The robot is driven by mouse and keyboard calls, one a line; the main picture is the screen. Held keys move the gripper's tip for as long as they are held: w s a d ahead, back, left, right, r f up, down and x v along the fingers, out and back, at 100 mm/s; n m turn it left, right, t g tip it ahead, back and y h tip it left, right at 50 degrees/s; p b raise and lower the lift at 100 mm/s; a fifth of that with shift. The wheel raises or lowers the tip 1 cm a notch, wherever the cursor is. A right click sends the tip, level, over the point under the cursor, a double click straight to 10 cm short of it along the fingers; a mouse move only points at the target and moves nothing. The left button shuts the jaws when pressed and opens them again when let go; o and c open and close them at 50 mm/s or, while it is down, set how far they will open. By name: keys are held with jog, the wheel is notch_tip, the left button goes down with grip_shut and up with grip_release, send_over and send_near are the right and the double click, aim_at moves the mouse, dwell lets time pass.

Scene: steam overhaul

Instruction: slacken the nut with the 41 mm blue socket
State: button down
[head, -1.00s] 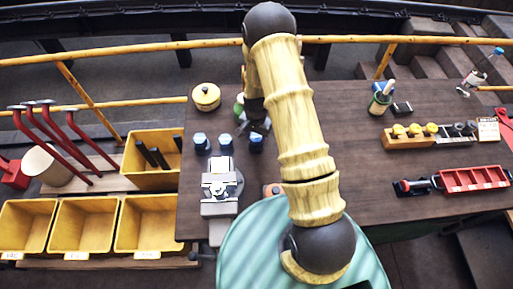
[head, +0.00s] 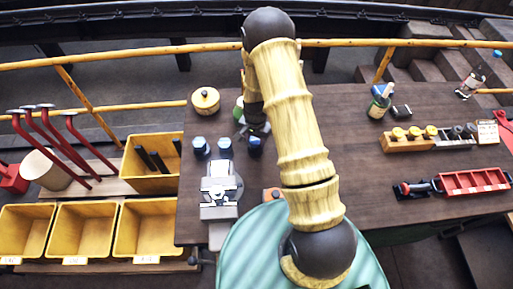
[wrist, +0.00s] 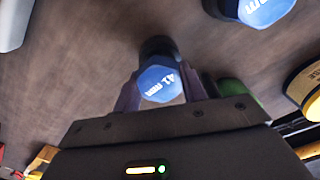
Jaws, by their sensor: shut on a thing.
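The blue-topped socket marked 41 mm (wrist: 159,84) stands between my gripper's fingers (wrist: 163,95) in the wrist view, and they are shut on it. In the head view, it seems to be the rightmost (head: 255,145) of three blue-topped sockets, with my gripper (head: 254,125) just behind it, partly hidden by my arm. I cannot tell whether it is clear of the bench. A grey vise (head: 219,207) stands in front of the sockets with a pale metal piece in its jaws. The nut is too small to make out.
Yellow bins (head: 142,226) sit left of the bench. A red tray (head: 473,181) and a wooden block (head: 409,143) lie to the right; mid-bench is clear.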

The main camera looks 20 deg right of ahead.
jog(key=shift+r+p, duration=1.4)
jog(key=shift+r, duration=1.3)
jog(key=shift+r, duration=0.1)
